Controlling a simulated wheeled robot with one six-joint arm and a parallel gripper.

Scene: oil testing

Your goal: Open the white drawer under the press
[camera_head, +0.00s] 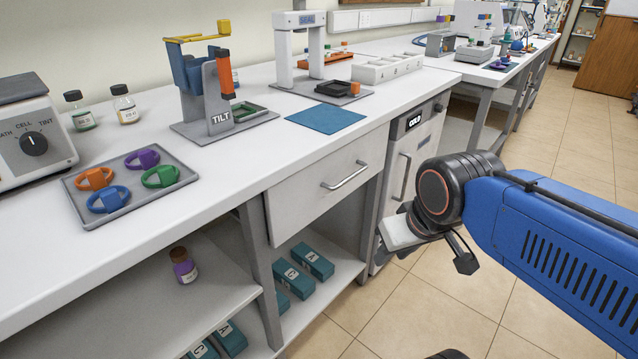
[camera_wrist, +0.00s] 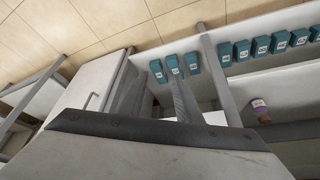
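The white drawer (camera_head: 300,205) under the bench top shows a closed front in the head view, with a grey bar handle (camera_head: 345,177) across it. The press is probably the white SEAL frame (camera_head: 306,45) standing on the bench above. My gripper (camera_head: 432,247) hangs to the right of the drawer, in front of the cold cabinet, apart from the handle. In the wrist view a large pale plate with a dark edge, likely part of my gripper, fills the bottom; the drawer handle cannot be made out there.
The cold cabinet (camera_head: 412,150) with an upright handle stands right of the drawer. Teal boxes (camera_head: 312,261) lie on the lower shelf, also seen in the wrist view (camera_wrist: 176,66). A purple-labelled bottle (camera_head: 183,265) stands on the left shelf. Tiled floor (camera_head: 390,310) in front is clear.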

